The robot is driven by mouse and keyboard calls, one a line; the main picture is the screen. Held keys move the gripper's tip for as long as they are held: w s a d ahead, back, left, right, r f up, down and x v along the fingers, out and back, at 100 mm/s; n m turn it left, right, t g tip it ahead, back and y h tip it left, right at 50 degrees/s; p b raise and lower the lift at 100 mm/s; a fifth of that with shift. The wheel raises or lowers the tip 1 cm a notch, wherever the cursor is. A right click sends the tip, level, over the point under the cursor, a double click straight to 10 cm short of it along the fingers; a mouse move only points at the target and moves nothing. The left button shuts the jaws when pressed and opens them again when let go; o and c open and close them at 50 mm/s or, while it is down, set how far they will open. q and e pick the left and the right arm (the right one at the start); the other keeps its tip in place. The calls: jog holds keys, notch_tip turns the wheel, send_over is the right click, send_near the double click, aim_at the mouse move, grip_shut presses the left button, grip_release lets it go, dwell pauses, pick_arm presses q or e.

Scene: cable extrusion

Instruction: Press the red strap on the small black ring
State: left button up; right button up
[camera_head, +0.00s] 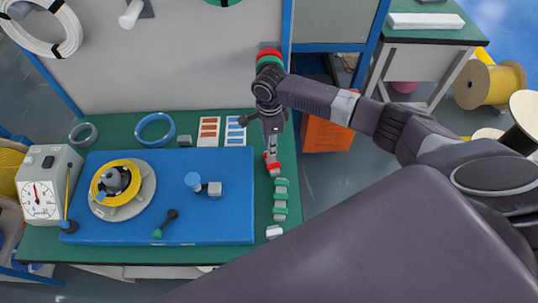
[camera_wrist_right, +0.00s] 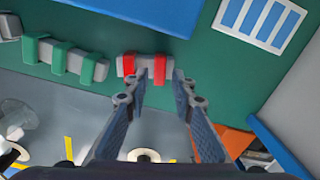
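Red straps (camera_wrist_right: 160,68) sit on a small grey block at the right edge of the green tabletop. They also show in the head view (camera_head: 273,167), just below my right gripper. My right gripper (camera_wrist_right: 162,78) points down over this edge. Its fingers are apart with nothing between them. In the wrist view its left fingertip overlaps the strapped block; I cannot tell whether they touch. A small dark grey ring (camera_head: 83,133) lies at the table's back left, far from the gripper; I see no clearly black ring. My left gripper is not in view.
Green straps on grey blocks (camera_head: 280,197) line the right edge, nearer me. A blue mat (camera_head: 225,225) holds a yellow coil (camera_head: 110,200) on a reel. A blue ring (camera_head: 155,129) lies behind it. An orange box (camera_head: 327,134) stands beyond the table's right edge.

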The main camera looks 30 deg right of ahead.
jog(key=shift+f+b, duration=0.35)
jog(key=shift+f, duration=1.1)
jog(key=shift+r+p, duration=0.2)
jog(key=shift+p, duration=0.55)
grip_shut()
notch_tip(320, 180, up, 8)
jog(key=p, duration=0.9)
jog(key=shift+p, duration=0.35)
jog(key=shift+a, duration=0.1)
